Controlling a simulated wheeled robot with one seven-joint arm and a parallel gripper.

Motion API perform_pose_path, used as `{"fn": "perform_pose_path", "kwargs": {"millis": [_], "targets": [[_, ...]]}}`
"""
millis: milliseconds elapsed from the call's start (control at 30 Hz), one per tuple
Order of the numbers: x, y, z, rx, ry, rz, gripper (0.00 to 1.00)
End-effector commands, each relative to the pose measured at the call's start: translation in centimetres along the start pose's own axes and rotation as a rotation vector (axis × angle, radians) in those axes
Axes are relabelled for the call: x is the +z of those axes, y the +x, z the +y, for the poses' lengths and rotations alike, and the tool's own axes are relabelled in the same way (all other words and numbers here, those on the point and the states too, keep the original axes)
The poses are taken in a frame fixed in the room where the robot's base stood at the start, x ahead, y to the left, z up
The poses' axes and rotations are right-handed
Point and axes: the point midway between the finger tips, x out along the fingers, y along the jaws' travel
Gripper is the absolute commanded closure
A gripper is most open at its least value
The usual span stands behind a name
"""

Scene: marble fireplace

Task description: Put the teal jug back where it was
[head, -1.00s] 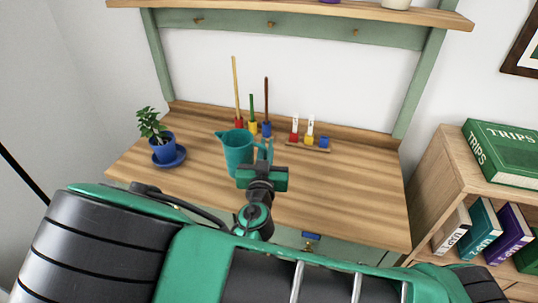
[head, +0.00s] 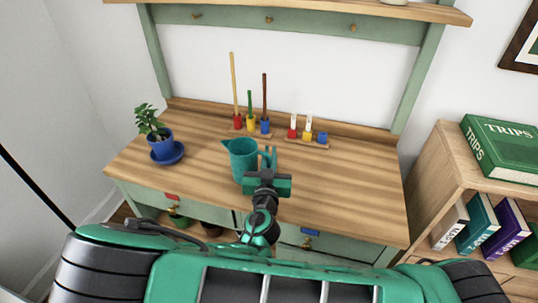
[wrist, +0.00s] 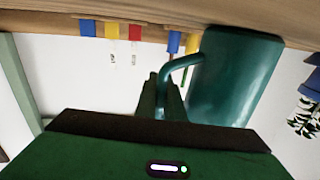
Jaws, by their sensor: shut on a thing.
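The teal jug (head: 243,163) is upright over the front middle of the wooden desk top (head: 340,185), its spout to the left and its handle to the right. My gripper (head: 267,158) is shut on the handle from the front right. In the wrist view, which is upside down, the fingers (wrist: 165,95) close on the handle of the jug (wrist: 237,80). I cannot tell whether the jug's base touches the desk or hangs just above it.
A potted plant (head: 155,130) on a blue saucer (head: 177,155) stands at the left. Tall coloured sticks in small blocks (head: 251,124) and a rack of small items (head: 308,136) stand at the back. The desk's right side is clear. A bookcase (head: 450,165) stands at right.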

Motion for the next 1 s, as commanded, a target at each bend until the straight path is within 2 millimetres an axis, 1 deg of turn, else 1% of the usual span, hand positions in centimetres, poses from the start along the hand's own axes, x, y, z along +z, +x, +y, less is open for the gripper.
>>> {"fn": "perform_pose_path", "kwargs": {"millis": [167, 200, 267, 567, 667, 767, 867, 1000], "targets": [[0.4, 0.0, 0.0, 0.000, 0.000, 0.001, 1.00], [0.5, 0.0, 0.0, 0.000, 0.000, -0.001, 0.87], [0.5, 0.0, 0.0, 0.000, 0.000, -0.001, 0.73], [0.4, 0.0, 0.0, 0.000, 0.000, 0.001, 0.73], [-0.1, 0.0, 0.0, 0.001, 0.001, 0.002, 0.73], [-0.1, -1.1, -0.1, -0.002, 0.000, 0.000, 0.73], [0.0, -3.0, -0.1, -0.003, -0.002, -0.001, 0.73], [0.0, -6.0, -0.1, -0.004, -0.002, -0.001, 0.73]]}}
